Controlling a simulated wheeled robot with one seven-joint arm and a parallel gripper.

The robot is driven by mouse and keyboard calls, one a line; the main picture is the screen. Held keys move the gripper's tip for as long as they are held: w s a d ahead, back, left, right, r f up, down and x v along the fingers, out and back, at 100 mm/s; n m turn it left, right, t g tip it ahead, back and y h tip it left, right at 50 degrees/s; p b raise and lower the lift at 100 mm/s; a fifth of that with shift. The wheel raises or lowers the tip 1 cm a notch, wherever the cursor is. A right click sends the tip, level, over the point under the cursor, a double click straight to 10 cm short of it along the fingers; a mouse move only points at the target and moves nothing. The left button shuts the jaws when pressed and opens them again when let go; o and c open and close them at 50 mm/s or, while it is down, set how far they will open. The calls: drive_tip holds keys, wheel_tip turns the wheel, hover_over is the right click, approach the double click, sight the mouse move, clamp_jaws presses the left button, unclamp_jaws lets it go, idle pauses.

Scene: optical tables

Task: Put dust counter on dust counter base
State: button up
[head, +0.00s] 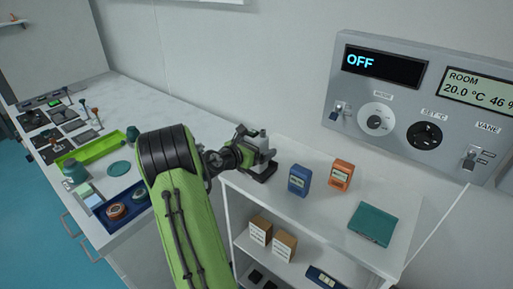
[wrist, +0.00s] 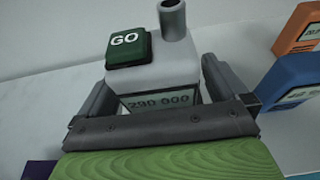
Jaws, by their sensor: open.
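The dust counter (wrist: 152,72) is a pale grey box with a grey tube on top, a dark green block reading GO and a display reading 290 000. In the head view the counter (head: 263,146) is at the left end of the white shelf unit's top. My gripper (wrist: 158,88) is open, with one finger on each side of the counter; I cannot tell whether they touch it. In the head view my gripper (head: 255,152) partly covers the counter. A dark, flat piece (head: 262,173) shows under the counter, seemingly the dust counter base; how they fit is hidden.
To the right on the unit top stand a blue device (head: 299,180), an orange device (head: 341,175) and a teal box (head: 373,224). The white bench (head: 160,103) at left holds trays and tools. A wall control panel (head: 416,108) hangs behind.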

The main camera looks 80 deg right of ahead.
drive_tip(key=shift+r, duration=0.1)
drive_tip(key=shift+w+a+r, duration=0.15)
drive_tip(key=shift+w+a, duration=0.05)
drive_tip(key=shift+a, duration=0.05)
drive_tip(key=w+a+r+m+t+y+p, duration=0.1)
drive_tip(key=w+a+r+m+t+y, duration=0.2)
drive_tip(key=a, duration=0.8)
drive_tip(key=w+a+r+m+t+y, duration=0.15)
drive_tip(key=w+a+m+t, duration=0.35)
drive_tip(key=a, duration=0.7)
drive_tip(key=w+a+r+m+t+y+p, duration=0.1)
drive_tip(key=w+a+m+y, duration=0.3)
drive_tip(key=a, duration=0.7)
drive_tip(key=s+a+r+m+t+y, duration=0.1)
drive_tip(key=s+a+y, duration=0.15)
drive_tip(key=a, duration=0.65)
drive_tip(key=s+a+r+t+y, duration=0.15)
drive_tip(key=s+a, duration=0.25)
drive_tip(key=a, duration=0.5)
drive_tip(key=shift+y, duration=0.45)
drive_tip(key=r+p, duration=0.2)
drive_tip(key=r, duration=0.1)
drive_tip(key=r+p, duration=0.1)
drive_tip(key=p, duration=0.1)
drive_tip(key=shift+w+d+r, duration=0.1)
drive_tip(key=shift+w+r, duration=0.15)
drive_tip(key=shift+w, duration=0.05)
